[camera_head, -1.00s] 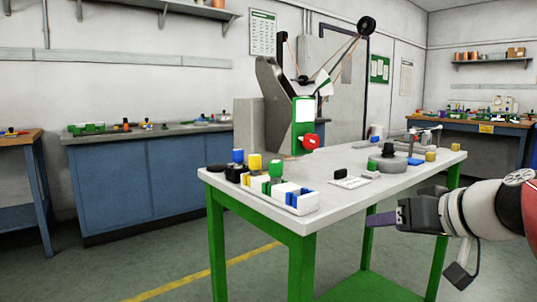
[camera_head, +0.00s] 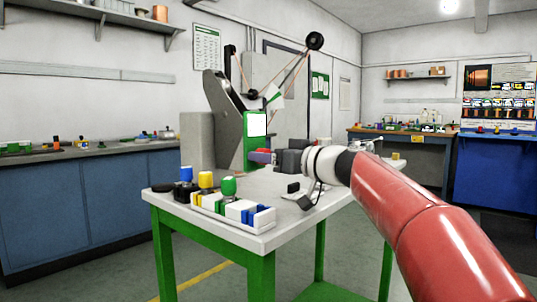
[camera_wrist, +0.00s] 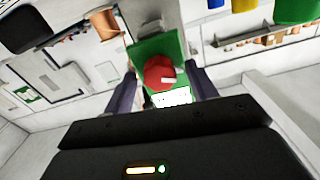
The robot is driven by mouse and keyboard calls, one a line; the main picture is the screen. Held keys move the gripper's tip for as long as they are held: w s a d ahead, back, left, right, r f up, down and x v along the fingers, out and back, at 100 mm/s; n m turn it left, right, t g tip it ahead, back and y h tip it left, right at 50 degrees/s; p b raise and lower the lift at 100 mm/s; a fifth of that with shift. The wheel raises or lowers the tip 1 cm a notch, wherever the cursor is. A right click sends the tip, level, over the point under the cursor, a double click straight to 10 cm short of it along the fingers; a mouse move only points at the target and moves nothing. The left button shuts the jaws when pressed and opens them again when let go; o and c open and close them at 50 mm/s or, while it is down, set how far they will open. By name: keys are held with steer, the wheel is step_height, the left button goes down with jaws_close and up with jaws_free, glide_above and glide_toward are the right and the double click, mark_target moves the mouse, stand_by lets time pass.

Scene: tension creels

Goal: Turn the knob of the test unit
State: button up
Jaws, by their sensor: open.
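The test unit (camera_head: 222,104) stands at the far end of the table, a grey body with a green front panel (camera_head: 251,150) and a white display. Its red knob (camera_wrist: 159,73) shows clearly in the wrist view, with a pale mark on its face. In the head view the knob is largely hidden by my gripper (camera_head: 262,157), which is beside the panel. In the wrist view my gripper (camera_wrist: 161,76) is open, one finger on each side of the knob. Whether the fingertips reach around it or touch it, I cannot tell.
The white table top (camera_head: 262,196) bears a white block tray (camera_head: 234,208) and blue, yellow and green knobs near its left edge. A small black block (camera_head: 293,187) lies below my wrist. Threads run up to a black pulley (camera_head: 315,40) above the unit.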

steer(key=shift+w+a, duration=0.1)
steer(key=c, duration=1)
steer(key=m, duration=1)
steer(key=shift+m+b, duration=0.4)
steer(key=o, duration=1)
